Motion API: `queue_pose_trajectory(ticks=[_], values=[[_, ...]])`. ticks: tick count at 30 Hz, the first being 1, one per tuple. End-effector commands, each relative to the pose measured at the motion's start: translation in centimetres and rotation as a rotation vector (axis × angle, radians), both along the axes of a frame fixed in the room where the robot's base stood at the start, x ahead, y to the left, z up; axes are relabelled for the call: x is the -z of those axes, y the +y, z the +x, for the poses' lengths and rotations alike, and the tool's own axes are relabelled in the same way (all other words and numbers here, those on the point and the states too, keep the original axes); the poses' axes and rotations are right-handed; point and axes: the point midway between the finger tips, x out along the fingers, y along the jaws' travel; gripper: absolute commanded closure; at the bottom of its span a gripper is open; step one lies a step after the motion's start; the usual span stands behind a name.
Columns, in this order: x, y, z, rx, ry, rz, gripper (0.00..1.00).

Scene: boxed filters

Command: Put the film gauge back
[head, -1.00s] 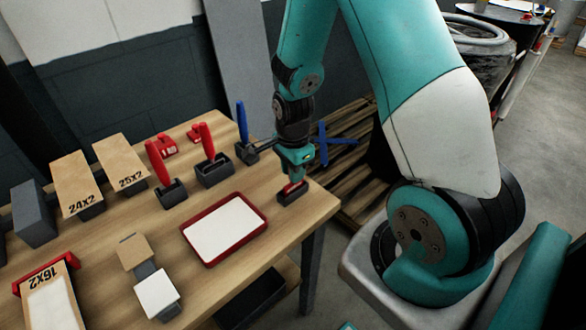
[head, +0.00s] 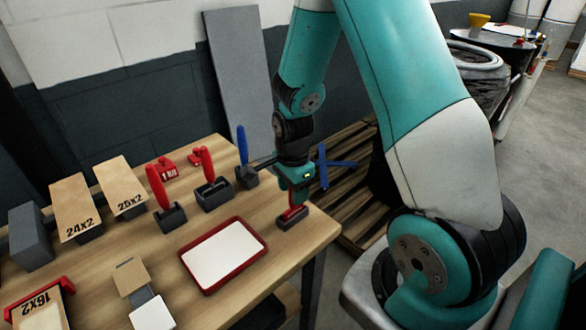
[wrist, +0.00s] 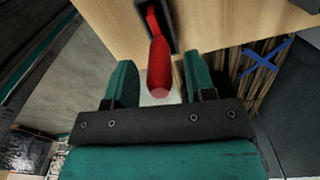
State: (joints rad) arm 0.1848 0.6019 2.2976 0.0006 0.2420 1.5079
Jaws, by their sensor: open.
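A red-handled tool (wrist: 158,66) stands in a small dark holder (head: 292,219) near the right edge of the table. It may be the film gauge; no label shows. My gripper (head: 296,198) is just above this holder, pointing down. In the wrist view my gripper (wrist: 160,80) is open, one finger on each side of the red handle, with gaps between. The tool's lower end is inside the holder's dark slot, hidden. In the head view my gripper covers most of the handle.
A red-rimmed white tray (head: 184,258) lies left of the holder. Behind it stand red-handled tools (head: 158,186) and a blue-handled tool (head: 242,142) in dark holders. Labelled boxes (head: 76,205) are at the left. A blue cross-shaped thing (head: 324,166) is beyond the table's right edge.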

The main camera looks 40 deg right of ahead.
Motion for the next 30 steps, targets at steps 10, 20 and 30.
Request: queue_pose_trajectory(ticks=[10, 20, 30], values=[[-7.4, 0.0, 0.1, 0.000, -0.006, -0.001, 0.50], [-11.2, 1.8, -0.4, -0.141, -0.020, 0.021, 0.50], [-18.7, 16.4, -9.3, -1.552, -0.247, 0.165, 0.50]])
